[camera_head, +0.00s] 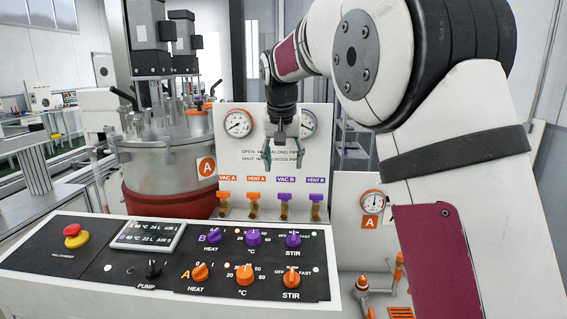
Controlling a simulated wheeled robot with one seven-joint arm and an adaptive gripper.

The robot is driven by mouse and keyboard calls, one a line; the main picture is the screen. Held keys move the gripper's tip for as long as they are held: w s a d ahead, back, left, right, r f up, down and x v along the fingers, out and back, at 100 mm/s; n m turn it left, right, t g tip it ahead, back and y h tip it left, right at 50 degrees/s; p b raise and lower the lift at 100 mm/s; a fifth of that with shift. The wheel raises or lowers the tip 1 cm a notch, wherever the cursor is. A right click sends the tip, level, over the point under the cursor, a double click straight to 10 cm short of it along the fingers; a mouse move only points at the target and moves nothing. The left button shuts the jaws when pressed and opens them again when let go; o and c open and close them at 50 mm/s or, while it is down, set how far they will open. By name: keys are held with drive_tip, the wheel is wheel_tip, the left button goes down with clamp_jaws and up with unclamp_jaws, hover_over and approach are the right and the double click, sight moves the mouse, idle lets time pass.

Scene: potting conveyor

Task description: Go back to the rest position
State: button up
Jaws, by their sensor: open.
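My gripper (284,158) hangs in front of the white gauge panel (235,165), between its two round gauges and above the row of valves. Its fingers point down and are spread, with nothing between them. My arm reaches in from the right side and covers much of that side of the view. The gripper appears apart from the orange valves (225,198) and purple valves (285,198) below it. Its exact distance from the panel cannot be told.
A control console (180,262) with orange and purple knobs and a red emergency button (76,235) stands in front. A steel tank (165,150) with a red band is behind, at left. A small gauge (373,201) and orange fittings (400,272) sit at lower right.

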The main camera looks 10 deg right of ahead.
drive_tip(key=s+d+r, duration=0.2)
drive_tip(key=s+r, duration=0.2)
drive_tip(key=s, duration=0.7)
drive_tip(key=s+f+n, duration=0.1)
drive_tip(key=s+f, duration=0.3)
drive_tip(key=s, duration=1)
drive_tip(key=s+f+n+t+y, duration=0.1)
drive_tip(key=s+f, duration=0.3)
drive_tip(key=s, duration=1.1)
drive_tip(key=shift+a+f+n, duration=0.2)
drive_tip(key=shift+f+n, duration=0.15)
drive_tip(key=shift+n, duration=0.45)
